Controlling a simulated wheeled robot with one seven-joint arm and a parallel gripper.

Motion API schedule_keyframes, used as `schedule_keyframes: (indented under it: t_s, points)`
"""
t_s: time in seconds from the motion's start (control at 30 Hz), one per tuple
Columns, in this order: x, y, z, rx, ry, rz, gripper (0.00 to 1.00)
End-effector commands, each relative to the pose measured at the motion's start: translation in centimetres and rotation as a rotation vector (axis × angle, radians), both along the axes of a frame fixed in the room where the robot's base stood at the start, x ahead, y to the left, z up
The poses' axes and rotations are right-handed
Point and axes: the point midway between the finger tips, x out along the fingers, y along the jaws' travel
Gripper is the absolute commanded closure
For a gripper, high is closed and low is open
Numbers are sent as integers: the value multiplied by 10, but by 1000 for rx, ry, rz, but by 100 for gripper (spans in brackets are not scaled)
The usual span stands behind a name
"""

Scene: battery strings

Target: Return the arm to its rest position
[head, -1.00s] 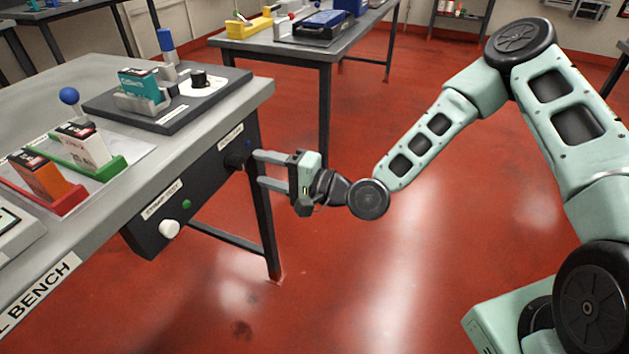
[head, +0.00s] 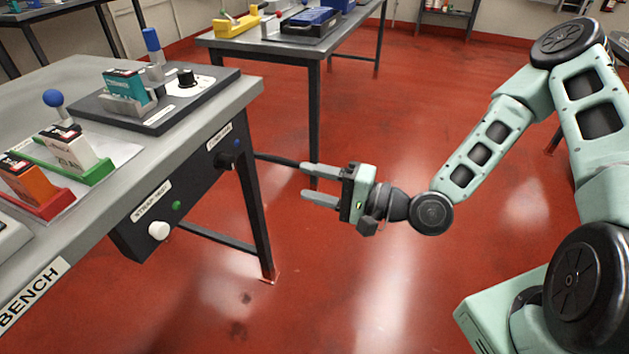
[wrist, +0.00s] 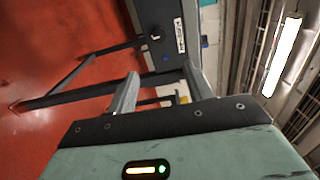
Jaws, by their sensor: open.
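My gripper (head: 311,182) is open and empty, its two fingers apart and pointing left toward the bench. It hangs over the red floor, clear of the bench's right end. In the wrist view my gripper's fingers (wrist: 156,97) frame nothing held. The dark panel (head: 185,190) under the bench's front edge carries a blue-black knob (head: 224,160), a green button (head: 176,206) and a white knob (head: 158,231). The panel also shows in the wrist view (wrist: 152,15), with a dark knob on it.
The bench (head: 215,110) at left holds a black fixture plate with a teal battery (head: 124,86), plus white (head: 70,150) and orange (head: 25,183) batteries in trays. A second table (head: 300,50) stands behind. The red floor (head: 330,290) around and below my gripper is free.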

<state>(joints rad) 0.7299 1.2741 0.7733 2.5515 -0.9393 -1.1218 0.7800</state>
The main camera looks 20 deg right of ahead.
Motion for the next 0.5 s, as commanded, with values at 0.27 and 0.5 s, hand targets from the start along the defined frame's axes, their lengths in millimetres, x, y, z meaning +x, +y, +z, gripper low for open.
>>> schedule_keyframes:
  t_s: [0.27,0.5]
  points:
    - [-2,3,-3,-31,0,18,49]
    - [-30,28,-44,-474,-4,264,49]
